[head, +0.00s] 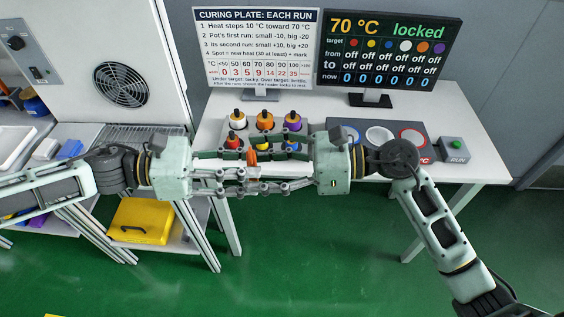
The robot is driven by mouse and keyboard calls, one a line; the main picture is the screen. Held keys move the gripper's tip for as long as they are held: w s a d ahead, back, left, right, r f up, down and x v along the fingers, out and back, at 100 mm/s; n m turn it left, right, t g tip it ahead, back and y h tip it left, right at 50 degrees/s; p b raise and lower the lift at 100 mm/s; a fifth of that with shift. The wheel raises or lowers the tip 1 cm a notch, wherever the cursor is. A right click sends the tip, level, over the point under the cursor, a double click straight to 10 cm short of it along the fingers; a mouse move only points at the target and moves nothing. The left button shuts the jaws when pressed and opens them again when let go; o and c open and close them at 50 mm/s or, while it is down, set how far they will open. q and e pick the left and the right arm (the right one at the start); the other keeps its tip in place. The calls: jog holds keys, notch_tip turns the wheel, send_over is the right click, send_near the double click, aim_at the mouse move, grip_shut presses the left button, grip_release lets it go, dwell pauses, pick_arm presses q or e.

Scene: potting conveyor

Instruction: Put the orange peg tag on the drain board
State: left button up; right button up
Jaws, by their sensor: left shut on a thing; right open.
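An orange peg tag (251,156) is at the centre of the head view, between my two grippers. My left gripper (248,170) reaches in from the left and is shut on the tag, above the gap in front of the white table. My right gripper (268,166) faces it from the right, with its fingers open around the same spot. The fingers of both hide much of the tag. The ribbed grey drain board (122,131) appears to lie on the left bench, behind my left wrist, partly hidden.
Several colored pots with black knobs, including an orange one (265,121), stand on the white table (468,172) behind the grippers. A plate with colored rings (411,137) and a RUN button box (455,148) are to the right. A yellow case (141,222) sits on a lower shelf.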

jog(key=shift+a, duration=0.25)
jog(key=c, duration=1.1)
pick_arm(q)
jog(key=o, duration=1.1)
pick_arm(e)
jog(key=shift+c, duration=0.6)
pick_arm(q)
jog(key=shift+o, duration=0.2)
